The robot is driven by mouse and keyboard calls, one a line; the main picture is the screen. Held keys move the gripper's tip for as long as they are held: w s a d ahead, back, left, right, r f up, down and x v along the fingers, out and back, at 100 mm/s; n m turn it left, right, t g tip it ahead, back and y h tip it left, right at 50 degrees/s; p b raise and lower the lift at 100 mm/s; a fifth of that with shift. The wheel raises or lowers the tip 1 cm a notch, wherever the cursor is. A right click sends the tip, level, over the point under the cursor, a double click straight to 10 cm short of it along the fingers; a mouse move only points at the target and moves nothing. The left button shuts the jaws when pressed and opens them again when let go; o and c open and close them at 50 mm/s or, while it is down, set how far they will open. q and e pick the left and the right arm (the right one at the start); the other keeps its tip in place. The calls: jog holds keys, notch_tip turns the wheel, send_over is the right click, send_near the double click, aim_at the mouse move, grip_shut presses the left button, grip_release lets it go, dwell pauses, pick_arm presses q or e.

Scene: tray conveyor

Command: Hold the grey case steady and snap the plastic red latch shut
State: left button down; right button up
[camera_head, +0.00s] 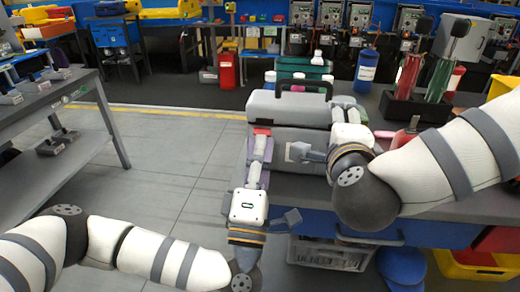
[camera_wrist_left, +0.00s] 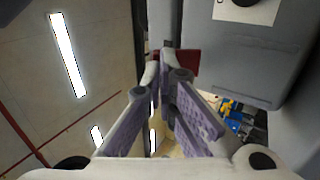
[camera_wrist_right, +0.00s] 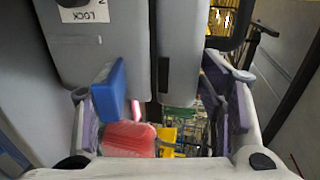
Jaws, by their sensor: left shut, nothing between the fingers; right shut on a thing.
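The grey case (camera_head: 298,107) with a dark handle lies on the table; its grey wall fills much of the right wrist view (camera_wrist_right: 180,50). The red latch (camera_head: 262,131) is at its left end and sticks out from the wall in the left wrist view (camera_wrist_left: 185,63). My left gripper (camera_head: 260,142) is shut and empty, its fingertips at the latch; they partly hide it, and contact is unclear. My right gripper (camera_head: 346,115) is shut on the case, one finger on each side in the right wrist view (camera_wrist_right: 165,100). A blue latch (camera_wrist_right: 108,90) shows near its left finger.
A rack with upright red and green tools (camera_head: 408,105) stands right of the case. White-capped bottles (camera_head: 318,59) and a green crate (camera_head: 303,72) are behind it. A blue can (camera_head: 366,66) stands farther back. A grey crate (camera_head: 330,253) is below the table.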

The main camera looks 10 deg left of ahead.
pick_arm(q)
jog(key=r+g, duration=0.1)
jog(key=g, duration=0.1)
jog(key=w+r+g, duration=0.1)
jog(key=g, duration=0.1)
jog(key=shift+r+g, duration=0.2)
jog(key=shift+g, duration=0.1)
pick_arm(e)
jog(key=shift+r, duration=0.15)
pick_arm(q)
jog(key=shift+w+r, duration=0.15)
jog(key=shift+r, duration=0.05)
jog(key=shift+w, duration=0.1)
dwell(0.4)
send_near(265, 117)
jog(key=s, duration=0.7)
pick_arm(e)
jog(key=o, duration=2)
pick_arm(q)
jog(key=shift+w+f, duration=0.2)
pick_arm(e)
jog(key=shift+s, duration=0.15)
